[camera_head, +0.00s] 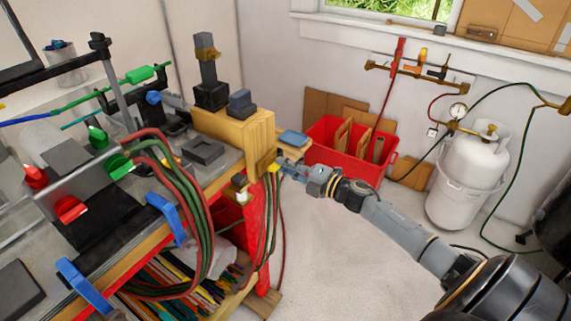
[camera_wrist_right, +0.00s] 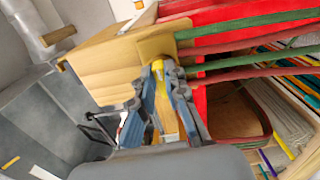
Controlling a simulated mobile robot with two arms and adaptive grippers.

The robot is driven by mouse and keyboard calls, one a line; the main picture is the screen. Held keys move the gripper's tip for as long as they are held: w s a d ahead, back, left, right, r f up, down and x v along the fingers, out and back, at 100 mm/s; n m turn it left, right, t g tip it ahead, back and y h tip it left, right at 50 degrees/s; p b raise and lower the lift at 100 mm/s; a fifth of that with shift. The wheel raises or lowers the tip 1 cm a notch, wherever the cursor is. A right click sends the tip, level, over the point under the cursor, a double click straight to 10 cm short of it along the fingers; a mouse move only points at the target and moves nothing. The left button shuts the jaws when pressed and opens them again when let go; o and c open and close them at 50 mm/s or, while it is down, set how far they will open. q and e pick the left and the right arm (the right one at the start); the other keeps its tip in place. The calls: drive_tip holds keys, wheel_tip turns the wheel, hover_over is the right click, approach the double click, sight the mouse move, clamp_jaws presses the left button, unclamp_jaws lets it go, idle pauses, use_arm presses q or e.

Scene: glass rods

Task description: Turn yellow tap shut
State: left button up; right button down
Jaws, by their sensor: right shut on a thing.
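The yellow tap (camera_head: 272,167) sits at the end of the workbench, beside the wooden block and the hoses. In the right wrist view its yellow handle (camera_wrist_right: 163,80) stands between the two fingers. My right gripper (camera_head: 281,168) reaches in from the right and is shut on the handle; in the wrist view its blue-grey fingers (camera_wrist_right: 164,88) lie on either side of it. The fingers hide part of the tap, so I cannot tell its exact turn angle. My left gripper is not in view.
Red and green hoses (camera_head: 181,188) loop down from the bench close to the tap. A red crate (camera_head: 340,172) and a white gas cylinder (camera_head: 470,170) stand on the floor behind. A wall manifold (camera_head: 420,72) carries several coloured taps. The floor before my right arm is clear.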

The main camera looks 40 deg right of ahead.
drive_tip(key=shift+m, duration=0.4)
drive_tip(key=c, duration=1.4)
unclamp_jaws()
drive_tip(key=shift+f, duration=0.1)
drive_tip(key=shift+o, duration=0.2)
drive_tip(key=v, duration=1.2)
